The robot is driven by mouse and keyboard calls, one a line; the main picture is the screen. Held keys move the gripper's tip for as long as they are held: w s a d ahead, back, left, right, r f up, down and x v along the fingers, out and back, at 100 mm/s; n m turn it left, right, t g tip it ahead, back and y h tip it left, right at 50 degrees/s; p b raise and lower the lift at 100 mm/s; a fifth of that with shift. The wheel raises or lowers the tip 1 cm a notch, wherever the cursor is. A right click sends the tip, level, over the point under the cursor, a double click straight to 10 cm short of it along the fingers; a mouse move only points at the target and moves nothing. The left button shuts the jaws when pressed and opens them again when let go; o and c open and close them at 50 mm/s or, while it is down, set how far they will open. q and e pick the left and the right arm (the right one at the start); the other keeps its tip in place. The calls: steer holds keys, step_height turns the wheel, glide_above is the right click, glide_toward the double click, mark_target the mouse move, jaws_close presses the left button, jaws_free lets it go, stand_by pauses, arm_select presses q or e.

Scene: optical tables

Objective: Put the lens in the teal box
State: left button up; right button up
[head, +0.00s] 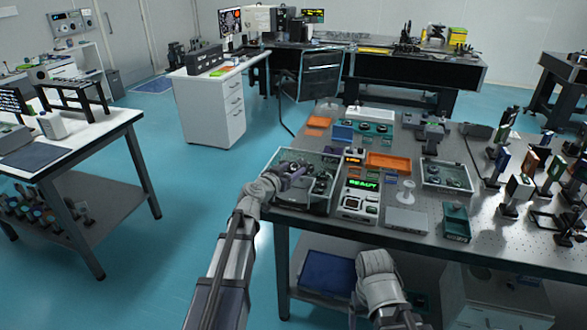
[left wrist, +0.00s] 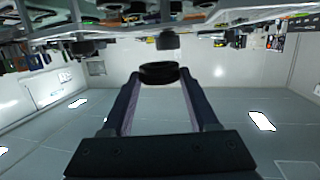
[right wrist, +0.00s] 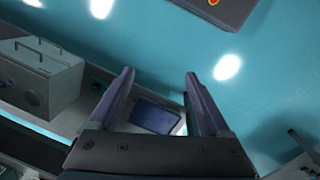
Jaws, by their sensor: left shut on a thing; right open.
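My left gripper (head: 291,170) is over a clear-walled bin (head: 312,208) at the left end of the near table. In the left wrist view its fingers are shut on a dark round lens (left wrist: 158,73), held between the fingertips. The lens is too small to make out in the head view. The teal box (head: 457,238) stands open-topped near the table's front edge, to the right of my left gripper. My right gripper (right wrist: 160,78) is open and empty in the right wrist view. Its fingers are not clear in the head view.
Between bin and teal box stand a device with a green READY display (head: 362,184), a white stand (head: 405,192) and a grey box (head: 406,220). An orange tray (head: 388,162) and another clear bin (head: 446,176) lie behind. Upright optics mounts crowd the right side.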

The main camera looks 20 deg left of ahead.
mark_target(292, 170)
arm_select(q)
step_height(292, 170, up, 6)
steer(key=p, duration=0.5)
steer(key=shift+p, duration=0.4)
steer(key=shift+f, duration=0.15)
arm_select(e)
step_height(292, 170, up, 6)
steer(key=shift+f, duration=0.15)
steer(key=shift+c, duration=0.2)
